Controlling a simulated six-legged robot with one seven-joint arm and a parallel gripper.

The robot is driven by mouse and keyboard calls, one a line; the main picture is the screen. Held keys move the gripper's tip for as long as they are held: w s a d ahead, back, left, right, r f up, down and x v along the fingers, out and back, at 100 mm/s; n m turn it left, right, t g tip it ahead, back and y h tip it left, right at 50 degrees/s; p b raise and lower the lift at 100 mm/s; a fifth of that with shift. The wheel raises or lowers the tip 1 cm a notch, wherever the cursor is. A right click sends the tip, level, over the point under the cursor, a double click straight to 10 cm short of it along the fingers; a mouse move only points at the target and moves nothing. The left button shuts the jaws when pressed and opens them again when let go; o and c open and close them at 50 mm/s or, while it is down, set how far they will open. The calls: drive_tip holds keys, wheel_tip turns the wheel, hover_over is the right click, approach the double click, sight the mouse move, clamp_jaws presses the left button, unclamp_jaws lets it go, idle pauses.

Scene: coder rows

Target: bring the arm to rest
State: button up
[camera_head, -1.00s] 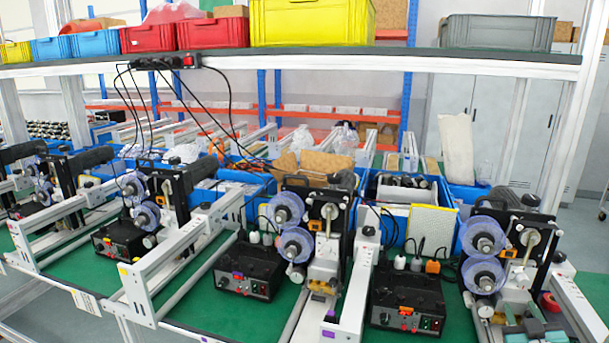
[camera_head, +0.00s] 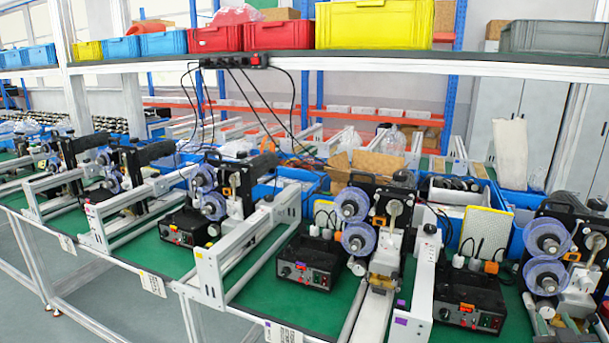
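My arm and gripper do not show in the head camera view, so I cannot see their pose or whether the gripper holds anything. In front of me is a long green-topped bench (camera_head: 160,255) with a row of coder machines. The nearest coder (camera_head: 375,220) has two clear purple-blue reels and a black body. Another coder (camera_head: 560,255) stands at the right edge, and several more run off to the left.
Black control boxes (camera_head: 308,270) sit between white rail frames (camera_head: 215,262). A shelf (camera_head: 390,62) above the bench carries yellow, red, blue and grey bins, with a power strip (camera_head: 234,62) on its front. Grey floor (camera_head: 30,315) is open at the lower left.

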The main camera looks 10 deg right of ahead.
drive_tip(key=w+a+r+g+y, duration=0.1)
drive_tip(key=w+a+r+g, duration=0.15)
drive_tip(key=a, duration=0.75)
drive_tip(key=w+a+r+g+y, duration=0.2)
drive_tip(key=w+a, duration=0.2)
drive_tip(key=a, duration=0.5)
drive_tip(key=s+a+r+n+g+y, duration=0.1)
drive_tip(key=s+a+g+y, duration=0.1)
drive_tip(key=s+a, duration=0.6)
drive_tip(key=s+a+r+n+g+y, duration=0.1)
drive_tip(key=s+a+g+y, duration=0.2)
drive_tip(key=s+a, duration=0.4)
drive_tip(key=a, duration=0.9)
drive_tip(key=shift+s+a+y, duration=0.15)
drive_tip(key=shift+s+y, duration=0.15)
drive_tip(key=shift+s, duration=0.05)
drive_tip(key=shift+r, duration=0.1)
